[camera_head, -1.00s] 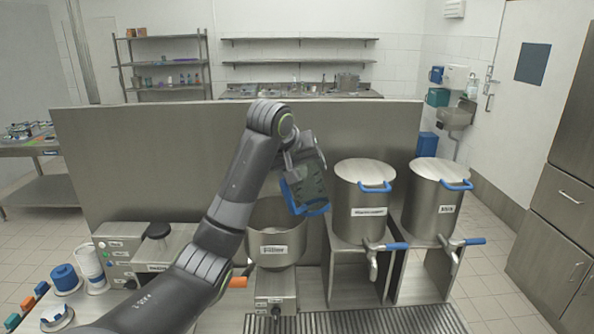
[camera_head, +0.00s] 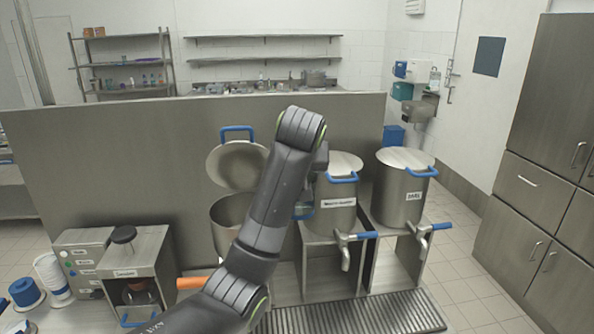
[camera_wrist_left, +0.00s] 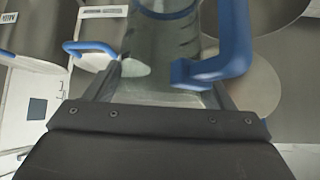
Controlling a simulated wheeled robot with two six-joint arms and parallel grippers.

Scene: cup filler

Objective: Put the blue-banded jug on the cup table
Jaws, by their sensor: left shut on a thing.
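My left gripper (camera_wrist_left: 163,75) is shut on a clear jug (camera_wrist_left: 175,50) with a blue band (camera_wrist_left: 165,10) near the top of the left wrist view and a blue handle (camera_wrist_left: 232,40) to the right. In the head view my arm hides most of gripper and jug; a small part of the jug (camera_head: 304,210) shows right of the arm, in front of the left kettle. I cannot tell which surface is the cup table. My right gripper is not in view.
Two steel kettles (camera_head: 333,208) (camera_head: 402,195) with taps stand on stands at right. A pot (camera_head: 226,215) with a raised lid (camera_head: 235,165) is behind my arm. A slatted grate (camera_head: 350,314) lies in front. A dispenser (camera_head: 150,255) and stacked white cups (camera_head: 50,273) stand at left.

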